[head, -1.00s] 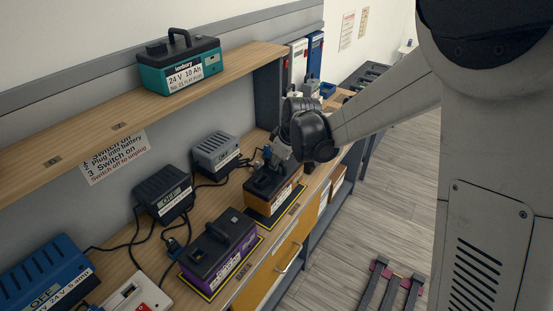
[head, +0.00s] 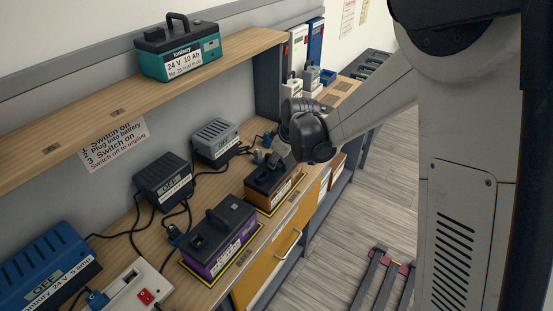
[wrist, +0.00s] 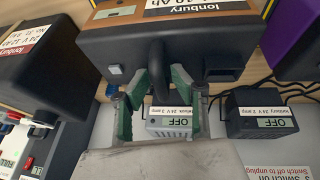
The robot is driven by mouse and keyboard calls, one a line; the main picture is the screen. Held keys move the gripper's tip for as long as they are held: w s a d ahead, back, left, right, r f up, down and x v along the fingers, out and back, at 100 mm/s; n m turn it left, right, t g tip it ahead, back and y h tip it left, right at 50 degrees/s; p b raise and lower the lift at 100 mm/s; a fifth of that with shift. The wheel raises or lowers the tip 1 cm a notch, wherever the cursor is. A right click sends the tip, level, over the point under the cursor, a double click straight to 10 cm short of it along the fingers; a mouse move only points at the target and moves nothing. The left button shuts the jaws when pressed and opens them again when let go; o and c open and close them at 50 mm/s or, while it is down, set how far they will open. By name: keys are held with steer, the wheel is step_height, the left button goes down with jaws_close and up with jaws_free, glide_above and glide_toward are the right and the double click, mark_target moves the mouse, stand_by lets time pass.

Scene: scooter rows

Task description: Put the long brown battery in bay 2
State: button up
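A brown battery (head: 272,188) with a black top stands on a yellow-edged mat on the bench, right of the purple battery. In the wrist view the brown battery (wrist: 180,15) is close ahead, and its black handle (wrist: 157,72) rises between my fingers. My gripper (wrist: 158,90) is open, its green-padded fingers on either side of the handle with gaps showing. In the head view my gripper (head: 278,150) is over the rear of this battery, its fingers partly hidden by my wrist.
The purple battery (head: 220,235) stands nearby. A dark red battery (wrist: 30,50) is close on the other side. Grey (head: 215,142) and black (head: 164,182) chargers reading OFF stand behind, with loose cables. A teal battery (head: 180,50) sits on the overhead shelf (head: 130,108).

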steer(key=v, duration=1.3)
steer(key=s+d+r+m+t+h, duration=0.1)
steer(key=s+d+r+m+t, duration=0.1)
steer(key=s+d+r+m, duration=0.6)
steer(key=s+d+m, duration=0.1)
steer(key=s+d, duration=0.1)
steer(key=s, duration=0.4)
steer(key=s+d+f+m+t+h, duration=0.1)
steer(key=s+d, duration=0.2)
steer(key=s, duration=0.3)
steer(key=s+d+m, duration=0.1)
steer(key=s+d, duration=0.2)
steer(key=s, duration=0.3)
steer(key=shift+f+h+p, duration=0.2)
steer(key=shift+h+p, duration=0.1)
steer(key=shift+h, duration=0.1)
steer(key=shift+d+f, duration=0.1)
steer(key=shift+f, duration=0.1)
